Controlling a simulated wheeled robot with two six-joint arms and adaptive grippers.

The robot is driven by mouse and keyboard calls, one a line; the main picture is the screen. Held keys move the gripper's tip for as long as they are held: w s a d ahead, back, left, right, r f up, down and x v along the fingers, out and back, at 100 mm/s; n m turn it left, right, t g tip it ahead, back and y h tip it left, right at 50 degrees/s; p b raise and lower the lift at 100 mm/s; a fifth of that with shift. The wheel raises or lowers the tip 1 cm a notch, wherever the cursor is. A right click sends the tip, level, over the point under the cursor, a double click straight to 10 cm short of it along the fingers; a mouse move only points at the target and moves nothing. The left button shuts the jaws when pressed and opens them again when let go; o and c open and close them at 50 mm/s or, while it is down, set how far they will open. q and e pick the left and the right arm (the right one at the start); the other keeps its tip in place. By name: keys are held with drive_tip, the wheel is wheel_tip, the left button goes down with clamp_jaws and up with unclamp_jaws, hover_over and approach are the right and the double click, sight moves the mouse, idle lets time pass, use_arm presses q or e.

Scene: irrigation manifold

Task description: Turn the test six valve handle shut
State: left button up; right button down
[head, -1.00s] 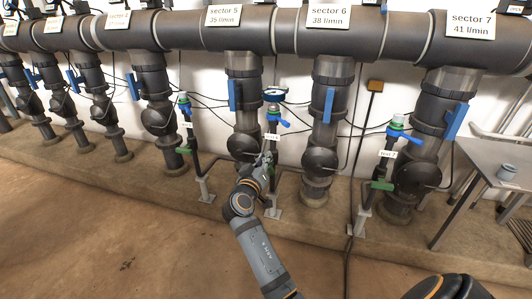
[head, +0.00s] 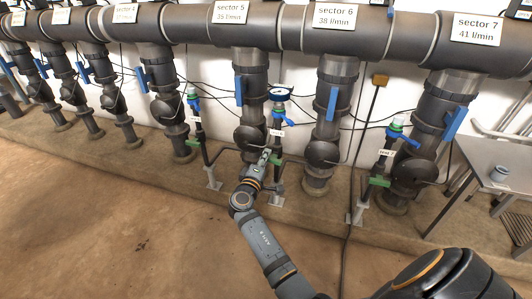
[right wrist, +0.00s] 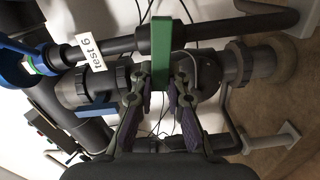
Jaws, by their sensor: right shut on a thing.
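The test six valve has a green handle (right wrist: 165,45) on a thin dark riser pipe with a white "test 6" label (right wrist: 90,51). In the right wrist view the handle stands crosswise to the pipe. My right gripper (right wrist: 162,88) is shut on its near end, one finger on each side. In the head view the right gripper (head: 267,157) is at the valve, below the "test 6" label (head: 276,132), and hides part of the handle (head: 276,161). My left gripper is not in view.
Similar green handles sit on the risers to the left (head: 193,142) and right, at test 7 (head: 380,181). Thick sector pipes (head: 322,125) flank the valve. A blue-handled tap and gauge (head: 278,94) are above it. A grey table (head: 490,165) stands at right. The brown floor in front is open.

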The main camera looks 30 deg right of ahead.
drive_tip(key=shift+f+n+p, duration=0.25)
drive_tip(key=shift+n+p, duration=0.25)
drive_tip(key=shift+n, duration=0.5)
drive_tip(key=c, duration=1.3)
unclamp_jaws()
drive_tip(key=shift+w+a, duration=0.1)
wheel_tip(320, 180, up, 10)
drive_tip(key=shift+f, duration=0.1)
